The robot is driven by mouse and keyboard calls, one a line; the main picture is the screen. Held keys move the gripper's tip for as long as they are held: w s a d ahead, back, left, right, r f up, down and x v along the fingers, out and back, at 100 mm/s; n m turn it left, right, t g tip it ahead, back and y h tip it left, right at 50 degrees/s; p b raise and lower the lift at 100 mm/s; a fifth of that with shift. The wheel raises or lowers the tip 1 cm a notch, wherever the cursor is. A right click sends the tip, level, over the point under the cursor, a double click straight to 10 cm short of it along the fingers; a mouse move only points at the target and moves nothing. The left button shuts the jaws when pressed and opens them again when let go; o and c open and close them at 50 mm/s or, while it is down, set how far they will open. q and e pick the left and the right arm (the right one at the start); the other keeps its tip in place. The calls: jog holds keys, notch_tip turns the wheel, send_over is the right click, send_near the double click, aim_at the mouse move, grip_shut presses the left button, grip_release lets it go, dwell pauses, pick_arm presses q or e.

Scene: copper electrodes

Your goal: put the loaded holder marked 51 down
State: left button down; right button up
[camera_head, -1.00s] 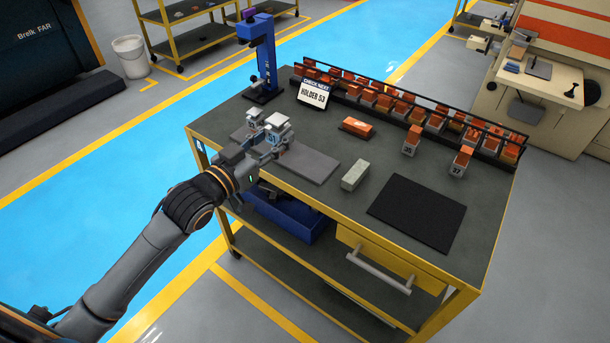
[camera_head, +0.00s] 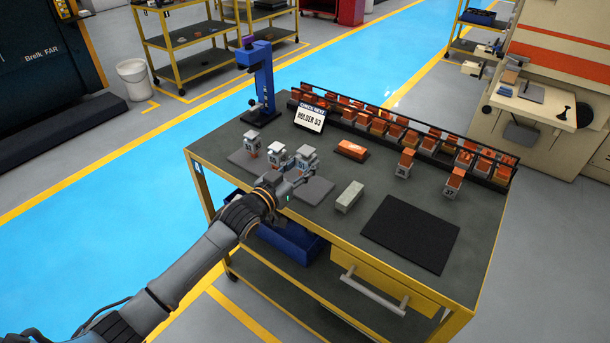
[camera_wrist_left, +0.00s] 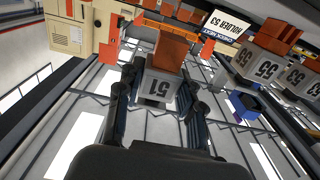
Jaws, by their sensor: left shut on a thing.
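My left gripper (camera_head: 292,183) is shut on the grey holder marked 51 (camera_head: 305,160), at the right part of the flat grey plate (camera_head: 318,190). In the left wrist view the holder (camera_wrist_left: 157,90) sits between my fingers (camera_wrist_left: 155,106), with an orange copper block (camera_wrist_left: 166,54) attached. I cannot tell whether the holder touches the plate. Two similar grey holders stand to its left, one at the back left (camera_head: 253,139) and one closer (camera_head: 276,152). My right gripper is not in view.
A black rack (camera_head: 490,178) of copper pieces lines the table's back edge. A sign (camera_head: 310,118) reads HOLDER 53. A blue stand (camera_head: 263,80), a pale block (camera_head: 349,196), a copper block (camera_head: 352,149) and loaded holders 35 (camera_head: 403,170) and 37 (camera_head: 451,188) stand around. A black mat (camera_head: 410,232) is bare.

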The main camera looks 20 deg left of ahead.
pick_arm(q)
jog(key=shift+w+d+f, duration=0.15)
jog(key=shift+w+f, duration=0.4)
jog(key=shift+w, duration=0.05)
jog(key=shift+w+f, duration=0.1)
jog(key=shift+f, duration=1.5)
jog(key=shift+f, duration=0.2)
jog(key=c, duration=0.8)
grip_release()
jog(key=shift+c, duration=0.2)
